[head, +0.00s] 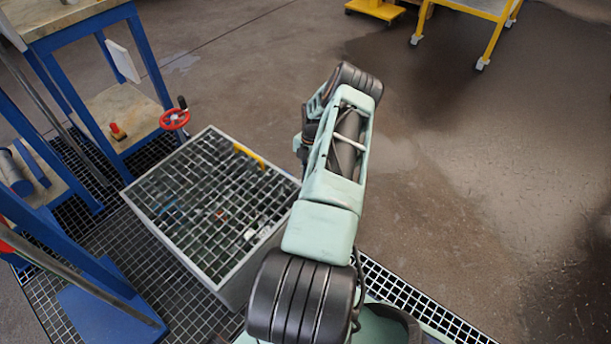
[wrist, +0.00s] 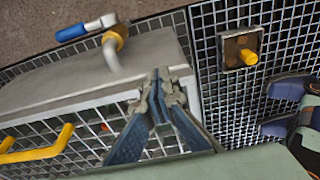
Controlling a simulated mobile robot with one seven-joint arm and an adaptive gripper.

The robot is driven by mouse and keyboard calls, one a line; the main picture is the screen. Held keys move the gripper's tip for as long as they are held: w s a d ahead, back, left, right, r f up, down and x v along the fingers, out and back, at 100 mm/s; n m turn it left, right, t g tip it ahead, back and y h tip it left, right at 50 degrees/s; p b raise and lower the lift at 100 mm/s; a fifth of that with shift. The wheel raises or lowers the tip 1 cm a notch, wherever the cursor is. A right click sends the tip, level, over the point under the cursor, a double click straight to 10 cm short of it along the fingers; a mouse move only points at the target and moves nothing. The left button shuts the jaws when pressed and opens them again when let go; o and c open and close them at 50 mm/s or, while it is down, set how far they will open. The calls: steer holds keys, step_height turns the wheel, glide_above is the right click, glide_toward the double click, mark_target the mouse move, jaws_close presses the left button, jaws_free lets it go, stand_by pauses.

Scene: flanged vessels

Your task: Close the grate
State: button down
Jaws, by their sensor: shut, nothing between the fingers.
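The grate (head: 215,210) is a mesh of metal bars over the top of a grey rectangular box (head: 150,213). It looks level with the box rim, but I cannot tell whether it is fully seated. Its yellow handle (head: 249,156) is near the far right edge. In the wrist view, the yellow handle (wrist: 42,148) is at the lower left, apart from my gripper (wrist: 160,78). My gripper is shut and empty, with its fingertips in front of the box's grey rim (wrist: 110,75). In the head view my arm hides the gripper.
A red handwheel (head: 174,119) stands at the box's far corner. Blue-framed benches (head: 150,60) are at the left. A blue-handled valve (wrist: 88,28) rises beside the box in the wrist view. Open floor (head: 480,180) lies at the right; a yellow cart (head: 490,35) is far back.

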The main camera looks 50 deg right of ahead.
step_height(320, 180, down, 3)
steer(key=shift+d+r+b, duration=0.1)
steer(key=shift+b, duration=0.6)
step_height(320, 180, up, 12)
steer(key=d, duration=0.1)
steer(key=shift+d, duration=0.3)
